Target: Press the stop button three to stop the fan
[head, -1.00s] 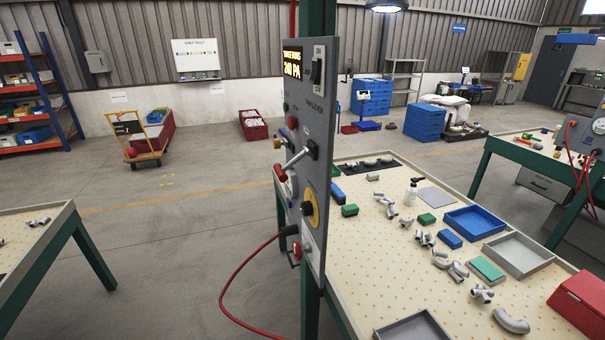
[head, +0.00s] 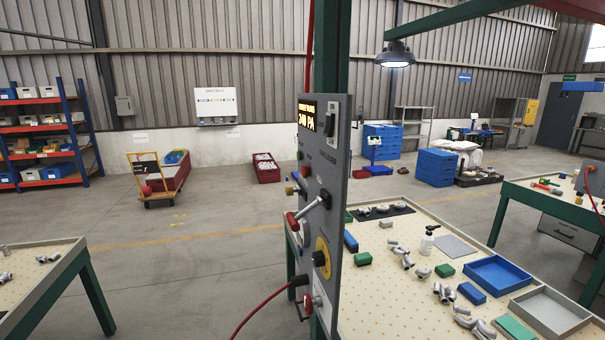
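A grey control panel (head: 336,168) stands upright on a green post in the middle of the head view, seen at a steep angle. It has an amber display (head: 306,116), a rocker switch (head: 331,118) at the top, a green button (head: 300,156) and a red button (head: 307,170). Lower are a lever with a red end (head: 293,221), a black knob on a yellow disc (head: 321,258) and a red button (head: 308,302) near the bottom. I cannot read the small labels or tell which is stop button three. No fan is recognisable. Neither gripper is in view.
Another bench (head: 40,280) is at the left edge. A red cable (head: 262,308) hangs from the panel's lower side.

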